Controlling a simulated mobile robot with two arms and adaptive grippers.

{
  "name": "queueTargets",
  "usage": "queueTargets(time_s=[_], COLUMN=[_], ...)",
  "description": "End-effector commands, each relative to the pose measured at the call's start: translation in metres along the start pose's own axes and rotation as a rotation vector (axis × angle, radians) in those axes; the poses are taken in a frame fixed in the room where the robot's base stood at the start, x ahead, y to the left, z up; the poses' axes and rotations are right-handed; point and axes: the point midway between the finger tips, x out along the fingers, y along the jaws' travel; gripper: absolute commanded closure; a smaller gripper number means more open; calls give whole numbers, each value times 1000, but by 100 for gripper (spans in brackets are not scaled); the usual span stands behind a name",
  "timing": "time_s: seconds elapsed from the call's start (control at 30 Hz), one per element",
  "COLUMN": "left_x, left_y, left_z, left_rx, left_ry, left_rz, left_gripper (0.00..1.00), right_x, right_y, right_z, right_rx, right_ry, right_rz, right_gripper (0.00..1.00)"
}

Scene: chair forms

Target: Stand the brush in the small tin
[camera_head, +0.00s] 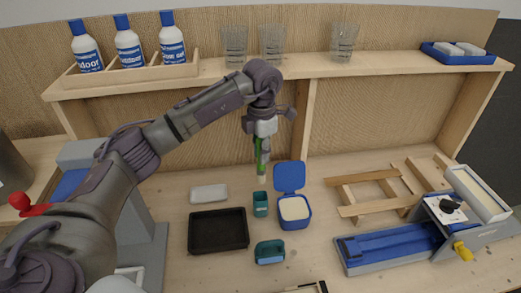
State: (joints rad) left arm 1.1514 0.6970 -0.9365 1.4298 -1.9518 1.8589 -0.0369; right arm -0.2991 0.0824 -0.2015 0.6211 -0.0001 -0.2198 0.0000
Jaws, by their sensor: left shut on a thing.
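My left gripper (262,142) is shut on the brush (262,172), which has a green part between the fingers and a pale lower end. The brush hangs about upright, with its lower end pointing down. A small teal tin (260,206) stands on the bench; in the picture the brush's lower end is just above its rim, apart from it. The depth between them is hard to judge. My right gripper is not in view.
A blue box (293,222) with a raised lid stands right of the tin. A black tray (219,247), a white dish (209,194) and a teal container (269,257) are nearby. Wooden frames (372,206) and a blue-grey device (390,248) occupy the right.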

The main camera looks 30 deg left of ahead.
Motion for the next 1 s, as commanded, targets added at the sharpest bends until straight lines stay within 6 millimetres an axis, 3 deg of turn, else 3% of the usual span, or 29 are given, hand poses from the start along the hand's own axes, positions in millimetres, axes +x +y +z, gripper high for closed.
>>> queueTargets(time_s=[0.23, 0.63, 1.0], left_x=[22, 54, 84], left_y=[0, 0, 0], left_z=[0, 0, 0], left_rx=[-1, -1, -1], left_ry=[0, 1, 1], left_rz=[0, -1, 0], left_gripper=[100, 100, 100], right_x=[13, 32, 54], right_y=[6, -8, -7], right_z=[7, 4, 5], right_rx=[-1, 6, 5], right_ry=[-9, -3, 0], right_rz=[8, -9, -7], right_gripper=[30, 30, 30])
